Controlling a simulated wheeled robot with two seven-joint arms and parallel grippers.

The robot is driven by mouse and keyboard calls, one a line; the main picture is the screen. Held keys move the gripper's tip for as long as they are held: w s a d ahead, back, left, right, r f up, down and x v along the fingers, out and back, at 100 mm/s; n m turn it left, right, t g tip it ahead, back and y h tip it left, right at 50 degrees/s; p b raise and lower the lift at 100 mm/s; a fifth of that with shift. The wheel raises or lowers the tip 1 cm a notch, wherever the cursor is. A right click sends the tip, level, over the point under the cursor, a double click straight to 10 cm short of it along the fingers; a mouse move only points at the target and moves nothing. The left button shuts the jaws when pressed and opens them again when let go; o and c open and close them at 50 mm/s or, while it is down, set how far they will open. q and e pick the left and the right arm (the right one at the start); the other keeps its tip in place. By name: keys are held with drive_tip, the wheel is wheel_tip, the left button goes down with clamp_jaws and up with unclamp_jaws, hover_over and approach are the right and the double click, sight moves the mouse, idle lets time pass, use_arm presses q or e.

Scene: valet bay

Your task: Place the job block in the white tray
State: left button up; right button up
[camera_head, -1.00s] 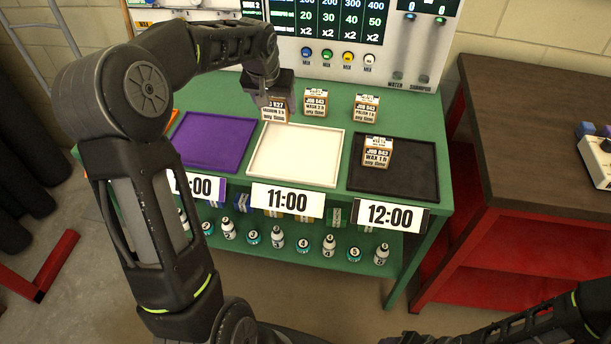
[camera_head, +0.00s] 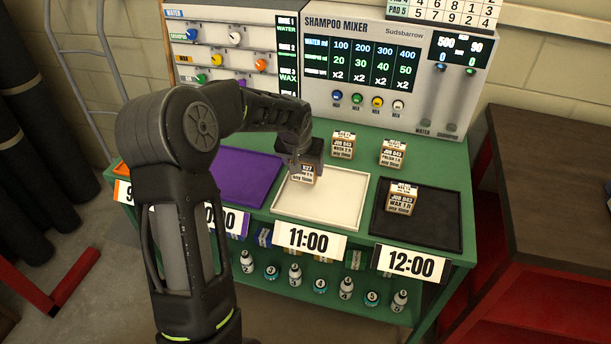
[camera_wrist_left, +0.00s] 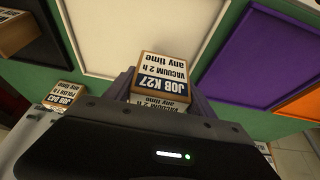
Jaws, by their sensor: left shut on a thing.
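My left gripper (camera_head: 304,163) is shut on a job block (camera_head: 303,176), a small wooden block with a white and dark label. In the left wrist view the block (camera_wrist_left: 163,78) reads "JOB K27, VACUUM 2 h, any time" between the fingers. The white tray (camera_head: 335,212) lies on the green bench behind the 11:00 sign. In the head view the block is over the tray's back left part; whether it touches the tray floor I cannot tell. The tray also shows in the left wrist view (camera_wrist_left: 130,25). My right gripper is not in view.
Two more blocks (camera_head: 343,145) (camera_head: 393,153) stand behind. The shampoo mixer (camera_head: 390,70) stands at the back.

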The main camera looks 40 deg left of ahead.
sight(304, 175)
use_arm(q)
drive_tip(key=shift+f, duration=1.85)
drive_tip(key=shift+f, duration=0.15)
drive_tip(key=o, duration=1.5)
drive_tip(key=shift+c, duration=0.2)
drive_tip(key=shift+r+p, duration=0.25)
drive_tip(key=shift+p, duration=0.05)
drive_tip(key=b+v, duration=0.1)
drive_tip(key=v, duration=1.1)
